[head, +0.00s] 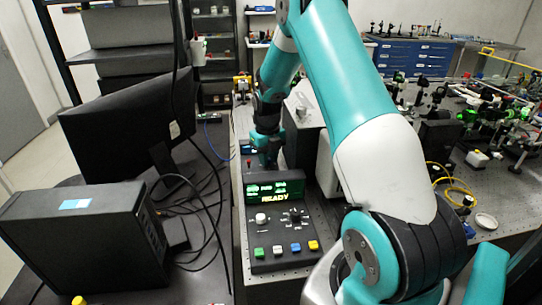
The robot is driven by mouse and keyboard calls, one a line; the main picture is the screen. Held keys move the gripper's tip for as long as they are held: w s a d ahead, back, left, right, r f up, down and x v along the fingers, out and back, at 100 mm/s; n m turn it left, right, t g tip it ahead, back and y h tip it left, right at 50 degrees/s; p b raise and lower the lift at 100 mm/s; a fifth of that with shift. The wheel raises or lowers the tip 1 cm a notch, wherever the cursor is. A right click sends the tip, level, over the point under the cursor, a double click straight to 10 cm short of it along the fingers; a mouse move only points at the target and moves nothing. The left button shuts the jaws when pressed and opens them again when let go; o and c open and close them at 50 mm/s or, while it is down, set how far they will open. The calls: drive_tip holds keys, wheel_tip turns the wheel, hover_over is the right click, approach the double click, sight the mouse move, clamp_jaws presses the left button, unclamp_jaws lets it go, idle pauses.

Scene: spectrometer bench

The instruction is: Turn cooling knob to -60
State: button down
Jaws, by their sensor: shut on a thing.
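My gripper (267,158) points down just behind the display of a black control box (262,258). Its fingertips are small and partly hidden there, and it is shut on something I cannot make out. The display (275,193) shows "READY" in yellow under green characters too small to read. On the front of the box are a white knob (261,218) and a black knob (296,215) with marks around it. Neither is touched by my gripper. I cannot tell which knob is the cooling knob, and no -60 mark is legible.
Green, white, blue and yellow buttons line the box's front. A monitor (130,125) and a black computer case (85,240) with loose cables stand on the left. An optics table (480,190) crowded with mounts is on the right. My arm blocks part of the bench.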

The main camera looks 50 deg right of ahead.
drive_tip(key=shift+a+f, duration=0.1)
drive_tip(key=c, duration=1)
unclamp_jaws()
drive_tip(key=shift+c, duration=0.2)
drive_tip(key=shift+o, duration=0.3)
wheel_tip(320, 180, up, 18)
drive_tip(key=b, duration=0.2)
drive_tip(key=shift+f, duration=0.25)
